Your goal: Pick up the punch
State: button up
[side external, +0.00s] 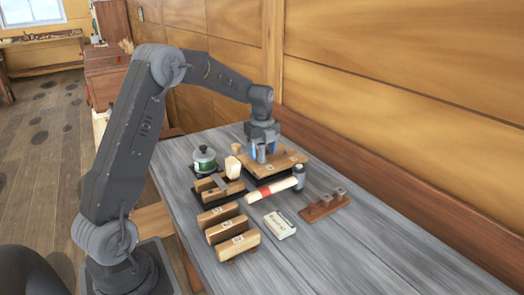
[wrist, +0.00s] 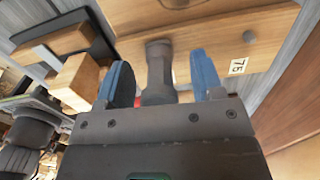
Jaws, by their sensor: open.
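My gripper (side external: 265,152) is low over a wooden block or board (side external: 284,162) at the back of the bench. In the wrist view its two blue fingers (wrist: 161,76) stand apart, open. Between them is a dark grey cylindrical piece with a wider end, which looks like the punch (wrist: 158,68). A gap shows on its right side; I cannot tell whether the left finger touches it. In the side view I cannot make the punch out clearly at the fingers. The board carries a white tag reading 75 in the wrist view (wrist: 238,66).
A green-banded tin (side external: 204,160) and a pale block (side external: 233,168) stand left of the gripper. A red-and-white roll (side external: 272,190), a small grey bottle (side external: 299,176), a wooden rack (side external: 325,208) and wooden blocks (side external: 232,246) lie nearer. The bench's right front is clear.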

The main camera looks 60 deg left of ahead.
jog(key=shift+c, duration=0.3)
jog(key=c, duration=1)
jog(key=shift+c, duration=0.2)
jog(key=shift+r, duration=0.5)
jog(key=r, duration=0.3)
jog(key=shift+s+a+r, duration=0.3)
jog(key=shift+a, duration=0.05)
jog(key=s+a+r, duration=0.6)
jog(key=s+r, duration=0.2)
jog(key=shift+s+a, duration=0.2)
jog(key=shift+s, duration=0.1)
jog(key=shift+r, duration=0.3)
jog(key=shift+r, duration=0.4)
